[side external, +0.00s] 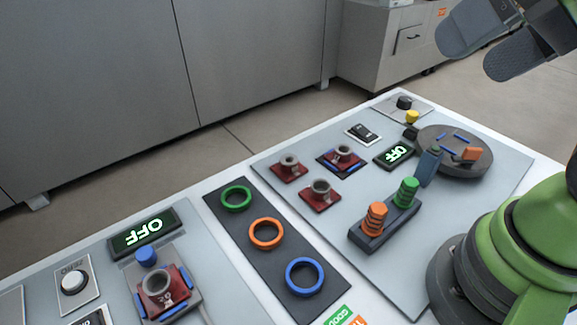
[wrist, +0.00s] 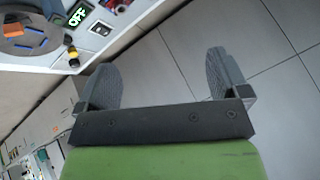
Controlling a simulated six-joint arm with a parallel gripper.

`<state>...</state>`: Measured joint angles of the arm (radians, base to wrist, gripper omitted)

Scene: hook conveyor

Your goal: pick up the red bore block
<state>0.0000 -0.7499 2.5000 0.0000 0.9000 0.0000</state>
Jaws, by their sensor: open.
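Several red blocks, each with a grey metal bore on top, show in the side external view. Three are grouped on the grey panel: one at the left (side external: 289,172), one on a dark pad with blue edges (side external: 345,163), and one nearer the camera (side external: 320,202). Another red block (side external: 160,296) sits between blue side pieces in a fixture at the lower left. My gripper (side external: 490,48) is open and empty, high at the upper right and well away from the blocks. In the wrist view my gripper (wrist: 161,68) hangs over bare floor, with no red block clearly visible.
A dark turntable (side external: 452,167) with orange and blue pieces is at the panel's right. A dark holder carries orange (side external: 375,217) and green (side external: 405,193) ribbed parts. A dark strip holds green (side external: 236,207), orange and blue rings. Two displays read OFF.

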